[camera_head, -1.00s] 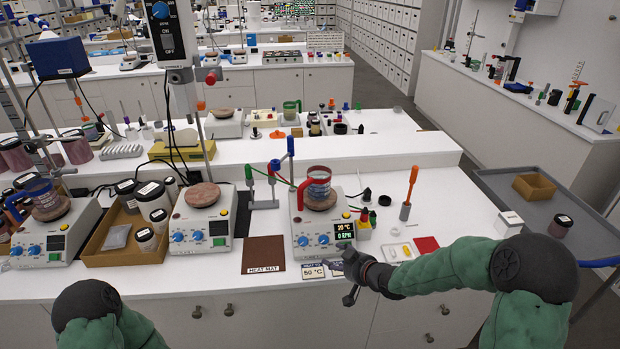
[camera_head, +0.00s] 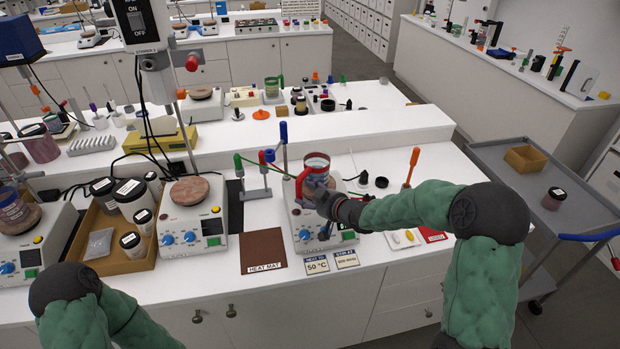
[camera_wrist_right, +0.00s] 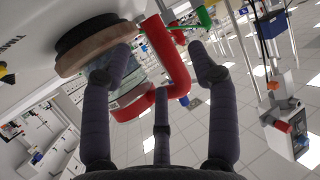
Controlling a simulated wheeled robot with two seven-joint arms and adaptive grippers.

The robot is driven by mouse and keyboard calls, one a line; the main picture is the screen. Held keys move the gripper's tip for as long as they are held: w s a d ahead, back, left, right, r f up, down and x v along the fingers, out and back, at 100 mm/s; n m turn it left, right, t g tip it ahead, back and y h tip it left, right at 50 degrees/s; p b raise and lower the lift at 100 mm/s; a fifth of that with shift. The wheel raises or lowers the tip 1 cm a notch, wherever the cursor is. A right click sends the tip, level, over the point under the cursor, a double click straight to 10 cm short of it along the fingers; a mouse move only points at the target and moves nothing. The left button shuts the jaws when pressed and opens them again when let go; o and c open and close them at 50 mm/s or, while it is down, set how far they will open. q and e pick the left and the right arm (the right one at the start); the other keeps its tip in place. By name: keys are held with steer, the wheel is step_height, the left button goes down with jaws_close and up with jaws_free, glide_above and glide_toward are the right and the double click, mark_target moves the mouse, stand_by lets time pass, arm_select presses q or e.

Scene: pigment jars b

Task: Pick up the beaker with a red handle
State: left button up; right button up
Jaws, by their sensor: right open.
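The beaker with a red handle (camera_head: 317,161) stands on the right-hand hot plate stirrer (camera_head: 299,222) in the head view. In the wrist view its glass (camera_wrist_right: 136,78) and red handle (camera_wrist_right: 168,48) show close up, with the picture tilted. My right gripper (camera_head: 316,196) is at the beaker's front and hides its lower part. In the wrist view the right gripper (camera_wrist_right: 157,62) is open, its fingers spread on both sides of the handle. I cannot tell whether any finger touches it. My left gripper is out of view.
A stand with blue, red and green posts (camera_head: 268,172) is close to the beaker's left. A brown heat mat (camera_head: 264,250) and label cards (camera_head: 316,264) lie in front. A second hot plate (camera_head: 192,228) and a box of jars (camera_head: 75,246) stand left. An orange-handled tool (camera_head: 412,166) stands right.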

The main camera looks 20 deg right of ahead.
mark_target(300, 192)
steer(key=shift+b+x, duration=0.35)
steer(key=shift+x, duration=2.4)
steer(key=shift+c, duration=0.2)
jaws_close()
steer(key=shift+r, duration=0.1)
